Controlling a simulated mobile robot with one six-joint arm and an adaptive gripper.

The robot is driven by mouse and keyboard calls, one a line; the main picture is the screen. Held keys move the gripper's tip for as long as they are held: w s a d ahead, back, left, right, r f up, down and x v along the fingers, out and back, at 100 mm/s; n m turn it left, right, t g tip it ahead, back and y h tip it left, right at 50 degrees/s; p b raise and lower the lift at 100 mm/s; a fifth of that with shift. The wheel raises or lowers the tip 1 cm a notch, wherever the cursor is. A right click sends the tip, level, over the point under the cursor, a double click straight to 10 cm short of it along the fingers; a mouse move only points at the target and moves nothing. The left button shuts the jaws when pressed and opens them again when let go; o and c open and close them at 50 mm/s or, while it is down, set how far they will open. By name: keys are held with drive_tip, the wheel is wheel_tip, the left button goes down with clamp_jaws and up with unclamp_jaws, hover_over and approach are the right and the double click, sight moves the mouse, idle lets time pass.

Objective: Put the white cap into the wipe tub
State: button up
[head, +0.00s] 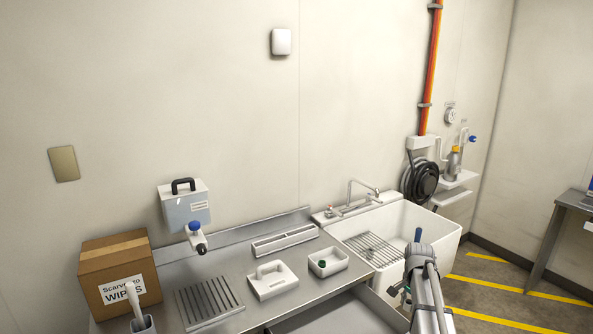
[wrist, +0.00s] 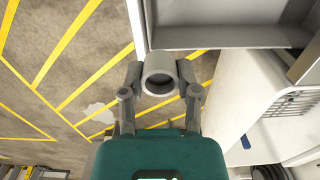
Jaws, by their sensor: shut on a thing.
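My gripper (wrist: 160,82) is shut on a pale round hollow piece, which looks like the white cap (wrist: 160,65), in the wrist view. Its open end faces the camera, and it is held over the floor. In the head view the gripper is mostly hidden by my arm at the lower right, and the cap cannot be made out. No tub is clearly labelled as the wipe tub. A small open white tub (head: 340,265) with a green item inside stands on the counter, left of the sink.
A cardboard wipes box (head: 115,262) stands at the left. An open drawer (wrist: 235,36) and the sink (wrist: 222,95) edge lie close to my gripper.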

drive_tip(key=shift+w+d+r, duration=0.1)
drive_tip(key=shift+w, duration=0.05)
drive_tip(key=shift+r+p, duration=1.15)
drive_tip(key=shift+p, duration=0.15)
drive_tip(key=shift+w, duration=0.1)
